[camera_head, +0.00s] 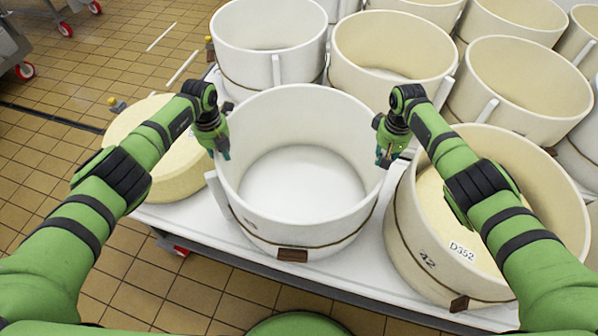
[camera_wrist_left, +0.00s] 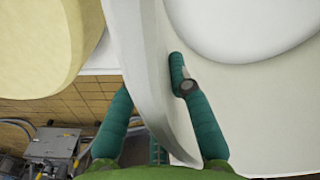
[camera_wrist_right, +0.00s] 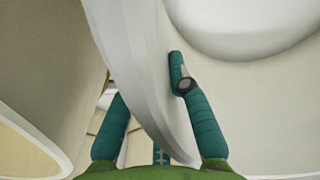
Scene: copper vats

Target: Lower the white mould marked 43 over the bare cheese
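The white mould (camera_head: 303,236), a round tub with a cord and a brown tag, is upright at the table's front middle. I cannot read a number on it, or tell whether its base touches the table. My left gripper (camera_head: 222,150) straddles its left rim and my right gripper (camera_head: 384,158) its right rim. In the left wrist view the mould wall (camera_wrist_left: 150,70) runs between the fingers, which close in on it. The right wrist view shows the same at the wall (camera_wrist_right: 145,70); outer fingertips are hidden. The bare cheese (camera_head: 180,172), a pale yellow wheel, lies left, partly behind my left arm.
A cream mould (camera_head: 405,255) marked 42, holding a cheese labelled D352 (camera_head: 462,250), stands close on the right. Several more moulds (camera_head: 395,45) crowd behind. The white table's front edge (camera_head: 200,235) runs close before the mould. Tiled floor (camera_head: 130,55) lies open at the left.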

